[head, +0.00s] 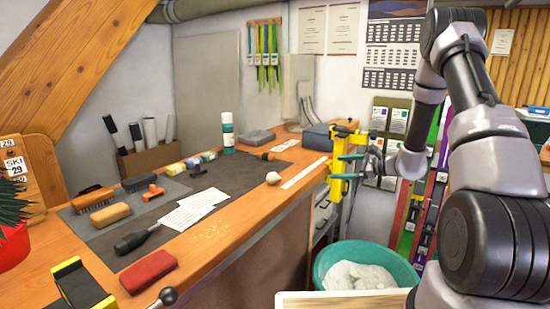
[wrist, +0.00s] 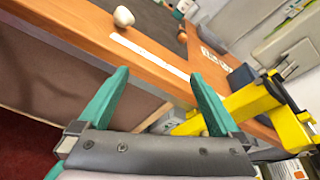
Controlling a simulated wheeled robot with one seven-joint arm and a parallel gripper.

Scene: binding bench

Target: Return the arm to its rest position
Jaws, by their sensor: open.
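My gripper (head: 348,165) is at the right end of the wooden bench (head: 292,229), next to the yellow clamp (head: 346,140) fixed at the bench edge. In the wrist view, my gripper (wrist: 158,100) has its two teal fingers apart with nothing between them. The yellow clamp (wrist: 248,103) is just to the right of the right finger there; I cannot tell whether they touch. My arm reaches in from the right side of the head view, bent high at the elbow.
A green tub (head: 325,262) with white cloth stands on the floor below my gripper. A round pale knob (head: 273,178), a white strip (head: 303,173) and a dark mat (head: 240,172) lie on the bench. Skis (head: 433,190) lean on the right wall.

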